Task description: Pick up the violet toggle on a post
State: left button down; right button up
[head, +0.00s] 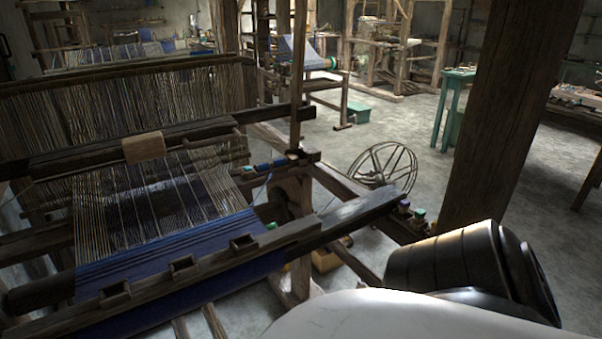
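A small violet knob (404,203) stands at the right end of the loom's dark front beam. It is tiny here, and I cannot make out its exact shape or its post. A small green knob (420,212) is close to its right. My arm, white with a black ringed joint, fills the lower right in front of this end of the loom. It hides part of the floor and the wood below the knobs. No gripper of mine shows in the head view.
The wooden loom (200,269) with blue cloth (170,245) fills the left. A thick wooden post (507,115) rises just right of the knobs. A spoked wheel (384,166) stands behind them. A teal stool (457,78) is farther back, with open floor (330,142) left of it.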

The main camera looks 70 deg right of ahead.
aim_at(404, 204)
jog(key=u, duration=0.45)
jog(key=k, duration=1.35)
jog(key=z, duration=1.15)
